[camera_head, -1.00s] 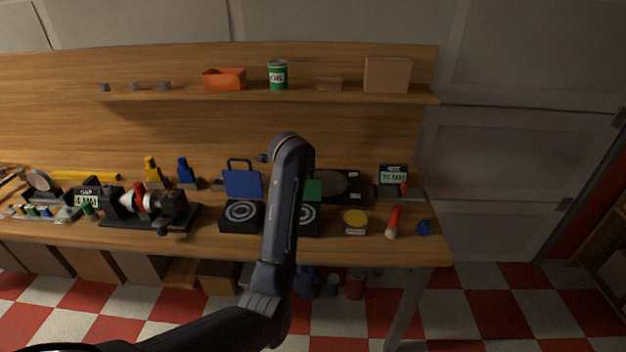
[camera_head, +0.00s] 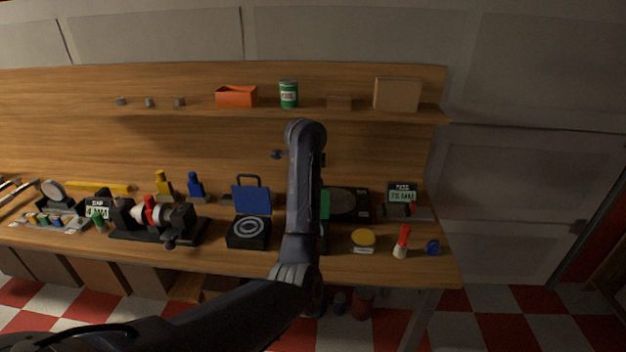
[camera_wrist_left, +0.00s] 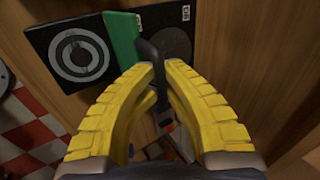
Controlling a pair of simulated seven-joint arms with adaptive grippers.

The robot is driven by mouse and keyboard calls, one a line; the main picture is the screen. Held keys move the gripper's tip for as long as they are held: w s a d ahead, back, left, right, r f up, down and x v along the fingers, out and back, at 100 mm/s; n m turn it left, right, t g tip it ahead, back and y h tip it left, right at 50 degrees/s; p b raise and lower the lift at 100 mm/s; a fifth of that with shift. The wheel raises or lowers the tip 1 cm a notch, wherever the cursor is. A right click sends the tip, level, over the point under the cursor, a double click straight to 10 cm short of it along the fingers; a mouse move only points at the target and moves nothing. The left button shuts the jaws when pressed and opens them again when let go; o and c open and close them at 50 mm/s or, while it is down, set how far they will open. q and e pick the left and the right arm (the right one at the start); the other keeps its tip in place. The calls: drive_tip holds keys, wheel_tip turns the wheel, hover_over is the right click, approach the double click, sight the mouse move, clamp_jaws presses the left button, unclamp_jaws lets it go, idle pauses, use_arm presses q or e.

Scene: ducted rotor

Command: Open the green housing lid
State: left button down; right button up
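The green housing lid (camera_wrist_left: 123,38) stands raised at the edge of its black housing (camera_wrist_left: 76,49), whose top with pale rings is uncovered. In the head view only a narrow part of the green lid (camera_head: 325,204) shows beside my left arm, which hides most of the housing. In the left wrist view the lid's black handle (camera_wrist_left: 151,52) lies between the yellow fingertips of my left gripper (camera_wrist_left: 158,69), which look closed around it. My left gripper is hidden behind its own arm in the head view. My right gripper is in neither view.
A similar housing (camera_head: 248,234) with a raised blue lid (camera_head: 251,200) stands just left of my arm. A black plate (camera_head: 349,203) lies behind to the right. A yellow-topped tin (camera_head: 363,238) and a red-and-white bottle (camera_head: 402,242) stand at front right.

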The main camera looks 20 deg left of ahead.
use_arm(q)
drive_tip(key=shift+r, duration=0.3)
drive_tip(key=c, duration=1.6)
unclamp_jaws()
drive_tip(key=shift+o, duration=0.5)
drive_tip(key=shift+f, duration=0.15)
drive_tip(key=v, duration=1.2)
drive_tip(key=shift+s+a, duration=0.1)
